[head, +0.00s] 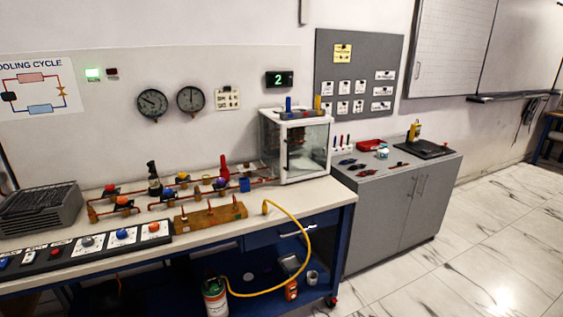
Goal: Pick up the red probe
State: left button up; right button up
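I cannot tell for certain which thing is the red probe. A small red item (399,164) lies on the top of the grey cabinet, too small to make out. Another small dark red item (366,172) lies near that cabinet's front left edge. A wooden block (211,216) on the workbench holds several thin reddish upright pins. A larger red upright piece (224,168) stands at the pipe rig behind the block. Neither of my grippers is in view.
The workbench (335,187) carries copper pipework with coloured knobs, a clear-sided case (297,147) and a control panel (93,243). A yellow hose (309,245) hangs in front. Floor at right is clear.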

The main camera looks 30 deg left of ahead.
aim_at(223, 157)
jog(key=z, duration=0.4)
jog(key=i, duration=1.75)
jog(key=u, duration=1.3)
jog(key=i, duration=0.7)
jog(key=u, duration=0.7)
